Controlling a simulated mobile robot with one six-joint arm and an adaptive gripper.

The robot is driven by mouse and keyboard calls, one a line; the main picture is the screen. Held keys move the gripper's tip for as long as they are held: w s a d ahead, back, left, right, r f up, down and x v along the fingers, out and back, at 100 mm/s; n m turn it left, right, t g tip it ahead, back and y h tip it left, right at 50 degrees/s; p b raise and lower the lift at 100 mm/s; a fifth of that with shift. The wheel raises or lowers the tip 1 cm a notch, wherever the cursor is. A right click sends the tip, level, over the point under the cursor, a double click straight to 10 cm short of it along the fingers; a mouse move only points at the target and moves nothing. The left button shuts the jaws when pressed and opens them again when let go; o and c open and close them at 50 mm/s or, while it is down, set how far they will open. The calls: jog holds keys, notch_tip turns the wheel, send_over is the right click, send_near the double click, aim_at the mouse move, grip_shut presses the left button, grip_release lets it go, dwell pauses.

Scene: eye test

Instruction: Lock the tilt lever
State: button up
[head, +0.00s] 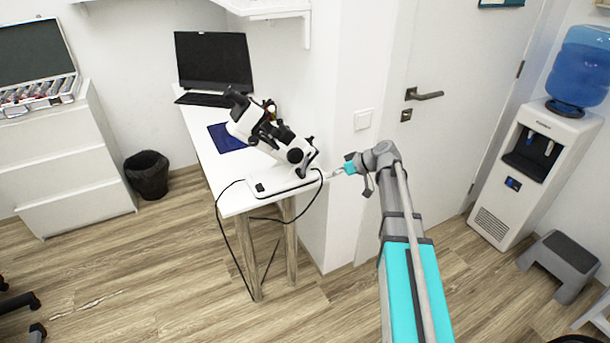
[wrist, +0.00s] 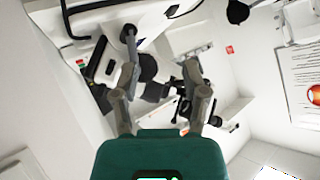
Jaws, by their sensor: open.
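A white instrument with black knobs and eyepieces (head: 246,124) stands tilted on a white base (head: 287,185) at the near end of the narrow white table (head: 206,150). My gripper (head: 335,172) is just right of its lower part, apparently close to it. In the wrist view the two grey fingers are spread apart (wrist: 161,72), with dark parts of the instrument (wrist: 150,67) showing between and beyond them. A dark round knob on a stalk (wrist: 128,33) shows beyond the left finger. I cannot tell which part is the tilt lever, or whether a finger touches anything.
A black monitor (head: 214,60) and keyboard (head: 205,99) stand at the table's far end, with a dark blue mat (head: 226,137) nearer. Black cables (head: 232,240) hang off the near edge. A wall and door (head: 450,110) are on the right, with a water dispenser (head: 524,165) beyond.

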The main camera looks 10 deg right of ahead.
jog(key=n+t+y+b, duration=0.1)
jog(key=t+y+b, duration=0.1)
send_near(305, 164)
jog(key=s+d, duration=0.1)
jog(key=d, duration=0.2)
jog(key=shift+d+r+n, duration=0.15)
jog(key=shift+r+n, duration=0.15)
jog(key=shift+r, duration=0.1)
jog(key=shift+f, duration=0.1)
jog(key=b+x, duration=0.5)
jog(key=x, duration=0.9)
jog(key=shift+s, duration=0.1)
jog(key=shift+c, duration=0.2)
grip_shut()
